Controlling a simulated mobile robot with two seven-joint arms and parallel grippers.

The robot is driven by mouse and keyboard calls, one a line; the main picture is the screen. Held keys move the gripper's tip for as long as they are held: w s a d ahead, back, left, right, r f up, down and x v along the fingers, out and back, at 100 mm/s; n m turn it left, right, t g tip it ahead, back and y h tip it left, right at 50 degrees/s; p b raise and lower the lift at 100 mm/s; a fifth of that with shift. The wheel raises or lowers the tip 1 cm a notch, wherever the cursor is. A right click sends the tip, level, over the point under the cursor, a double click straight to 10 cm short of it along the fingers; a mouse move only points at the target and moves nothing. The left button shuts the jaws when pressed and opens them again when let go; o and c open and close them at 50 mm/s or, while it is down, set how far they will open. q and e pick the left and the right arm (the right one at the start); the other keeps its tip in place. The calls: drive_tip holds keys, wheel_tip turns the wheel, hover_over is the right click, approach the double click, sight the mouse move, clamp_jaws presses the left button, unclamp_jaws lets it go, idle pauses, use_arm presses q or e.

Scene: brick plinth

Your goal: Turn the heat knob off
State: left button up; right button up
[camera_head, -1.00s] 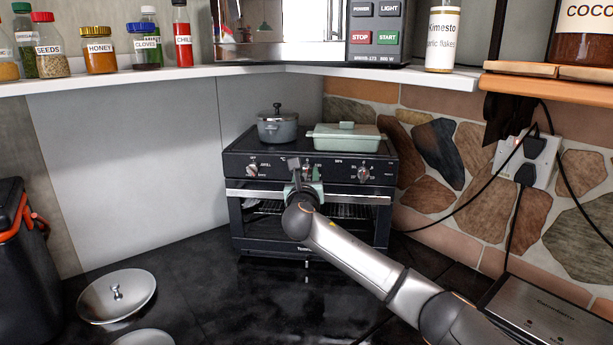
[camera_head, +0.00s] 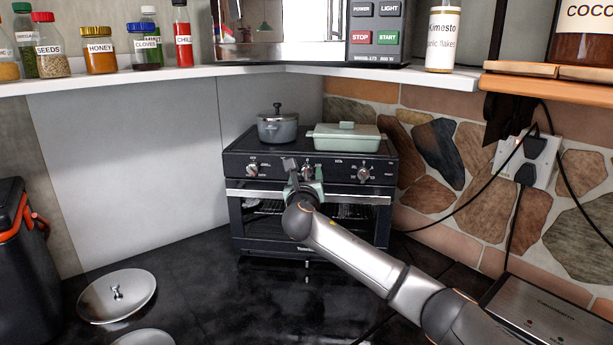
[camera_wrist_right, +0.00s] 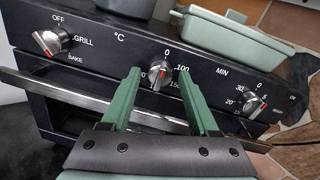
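The heat knob (camera_wrist_right: 160,74) is the silver middle knob on the black oven's front panel, beside the °C label. Its scale reads 0 at the top, then 100 and 150 on the right. It has a red mark; I cannot tell exactly which value it points to. My right gripper (camera_wrist_right: 161,82) is open, with one green finger on each side of the knob and gaps visible in the wrist view. In the head view my right gripper (camera_head: 304,172) is in front of the oven (camera_head: 240,165) and largely hides the knob. My left gripper is not in view.
A grill/bake knob (camera_wrist_right: 52,41) is to the left and a minute knob (camera_wrist_right: 253,104) to the right. The oven door handle (camera_wrist_right: 40,88) runs below the panel. A grey pot (camera_head: 278,128) and a green dish (camera_head: 345,138) stand on top. The black counter before the oven is mostly clear.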

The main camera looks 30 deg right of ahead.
drive_tip(key=shift+o, duration=0.4)
drive_tip(key=b+v, duration=0.1)
drive_tip(key=v, duration=1.1)
drive_tip(key=shift+s+b, duration=0.25)
drive_tip(key=shift+b, duration=0.05)
drive_tip(key=shift+a, duration=0.1)
